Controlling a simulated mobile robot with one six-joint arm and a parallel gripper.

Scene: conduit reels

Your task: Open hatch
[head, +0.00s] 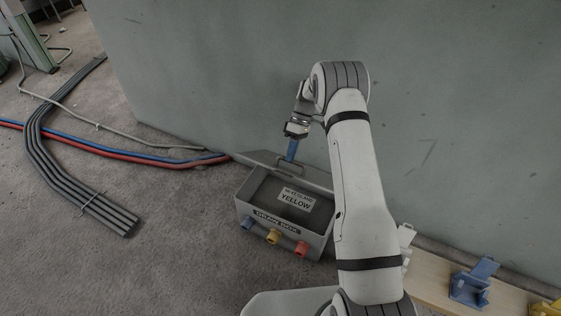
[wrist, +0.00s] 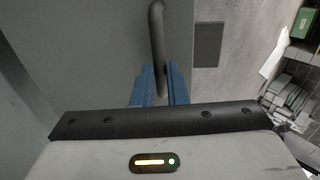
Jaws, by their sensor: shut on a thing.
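The grey draw box (head: 243,207) sits on the floor against the wall. Its hatch (head: 262,160) is raised and tilted back toward the wall, so the dark inside shows. My gripper (head: 291,156) has blue fingers, shut on the hatch's handle at the far side of the box. In the wrist view the fingers (wrist: 157,92) close around the grey bar handle (wrist: 157,35) on the hatch. A white card (head: 295,199) in the box opening reads "YELLOW" on its lower line. Blue (head: 247,223), yellow (head: 273,237) and red (head: 301,249) glands stick out of the box front.
Blue and red conduits (head: 150,158) run along the floor to the wall left of the box. A bundle of grey conduits (head: 55,165) lies farther left. A wooden board (head: 430,286) with a blue bracket (head: 470,287) stands at right. Floor in front of the box is clear.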

